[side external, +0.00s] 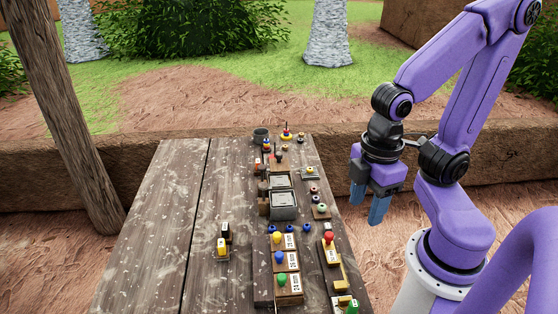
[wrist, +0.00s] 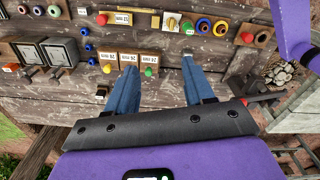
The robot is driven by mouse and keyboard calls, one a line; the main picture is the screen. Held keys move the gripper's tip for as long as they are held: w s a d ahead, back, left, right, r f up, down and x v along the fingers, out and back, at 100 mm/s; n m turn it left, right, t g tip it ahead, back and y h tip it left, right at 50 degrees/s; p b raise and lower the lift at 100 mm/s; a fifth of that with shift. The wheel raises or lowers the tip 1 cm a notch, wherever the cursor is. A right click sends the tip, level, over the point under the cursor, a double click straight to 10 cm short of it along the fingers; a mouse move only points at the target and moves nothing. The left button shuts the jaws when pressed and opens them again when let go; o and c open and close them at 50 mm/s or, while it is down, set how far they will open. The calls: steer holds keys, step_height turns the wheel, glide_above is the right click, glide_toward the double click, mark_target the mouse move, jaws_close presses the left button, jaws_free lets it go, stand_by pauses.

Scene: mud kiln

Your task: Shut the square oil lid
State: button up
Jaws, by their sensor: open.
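Two dark square boxes with grey tops stand side by side near the table's right edge in the side view: a far box (side external: 280,182) and a near box (side external: 284,206). In the wrist view they are at the left edge, an outer box (wrist: 25,52) and an inner box (wrist: 58,50). I cannot tell which carries the oil lid, nor how far any lid stands open. My gripper (side external: 368,200) is open and empty, right of the boxes in the side view and apart from them. Its blue fingers also show in the wrist view (wrist: 158,64), pointing toward the labelled blocks.
Labelled blocks with yellow, blue and green knobs (side external: 287,261) stand nearer the camera than the boxes. A red-knobbed panel (side external: 330,250) is to their right. A small yellow-and-black switch (side external: 223,246) sits alone on the left. The table's left side (side external: 165,220) is mostly clear.

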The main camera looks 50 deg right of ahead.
steer(key=w+a+r+m, duration=0.1)
steer(key=w+a+m, duration=0.15)
steer(key=w, duration=0.45)
steer(key=w+a+r+m, duration=0.1)
steer(key=w+r+m, duration=0.15)
steer(key=w, duration=0.45)
steer(key=w+d+m, duration=0.2)
steer(key=w+m, duration=0.1)
steer(key=w, duration=0.5)
steer(key=w+d+m, duration=0.3)
steer(key=w+m, duration=0.1)
steer(key=w, duration=0.4)
steer(key=m, duration=0.9)
glide_above(279, 154)
step_height(279, 154, down, 7)
step_height(279, 154, down, 16)
steer(key=shift+w+d+f, duration=0.1)
jaws_close()
